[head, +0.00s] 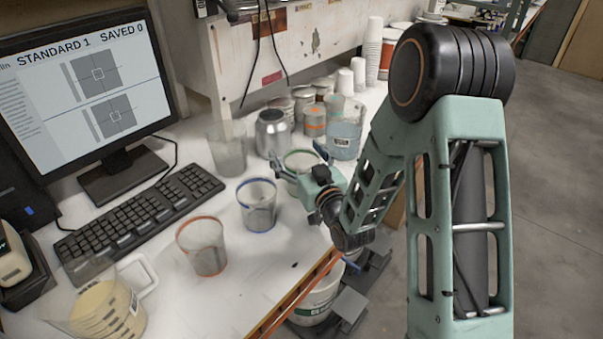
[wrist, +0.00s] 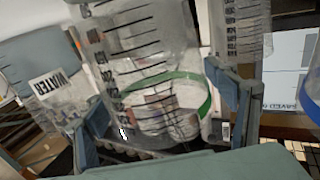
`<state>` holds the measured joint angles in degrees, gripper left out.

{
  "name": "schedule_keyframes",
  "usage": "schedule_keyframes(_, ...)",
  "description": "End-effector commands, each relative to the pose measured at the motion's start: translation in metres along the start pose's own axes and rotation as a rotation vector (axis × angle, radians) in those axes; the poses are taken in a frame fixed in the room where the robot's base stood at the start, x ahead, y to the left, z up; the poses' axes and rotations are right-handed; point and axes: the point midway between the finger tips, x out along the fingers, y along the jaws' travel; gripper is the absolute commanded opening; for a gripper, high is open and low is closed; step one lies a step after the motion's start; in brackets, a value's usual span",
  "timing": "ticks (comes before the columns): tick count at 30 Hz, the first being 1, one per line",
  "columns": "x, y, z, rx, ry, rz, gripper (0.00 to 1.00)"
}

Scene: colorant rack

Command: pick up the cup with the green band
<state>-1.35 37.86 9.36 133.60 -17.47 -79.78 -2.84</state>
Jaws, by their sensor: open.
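The cup with the green band (head: 301,156) is a clear tapered cup with dark graduation marks. In the head view it stands on the white bench, partly hidden by my gripper (head: 298,160). In the wrist view the cup (wrist: 150,55) fills the middle, with its green band crossing between the fingers. My gripper (wrist: 156,95) is open, one finger on each side of the cup. I cannot tell whether either finger touches it.
A blue-banded cup (head: 258,204) and an orange-banded cup (head: 202,247) stand nearer on the bench. A clear cup (head: 227,150) and a metal can (head: 272,134) stand behind. The water container (head: 344,138) is close behind right. The keyboard (head: 143,214) lies left.

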Motion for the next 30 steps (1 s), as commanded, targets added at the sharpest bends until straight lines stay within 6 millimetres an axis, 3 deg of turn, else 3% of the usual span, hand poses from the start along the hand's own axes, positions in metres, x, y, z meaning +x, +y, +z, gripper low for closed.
schedule_keyframes(6, 0.019, 0.0, 0.0, 0.0, 0.0, 0.0, 0.78)
schedule_keyframes(13, 0.02, 0.0, 0.0, 0.0, 0.0, 0.0, 0.78)
schedule_keyframes(21, 0.02, 0.0, 0.0, 0.0, 0.0, 0.0, 0.49)
schedule_keyframes(30, 0.02, 0.0, 0.0, 0.0, 0.0, 0.0, 0.45)
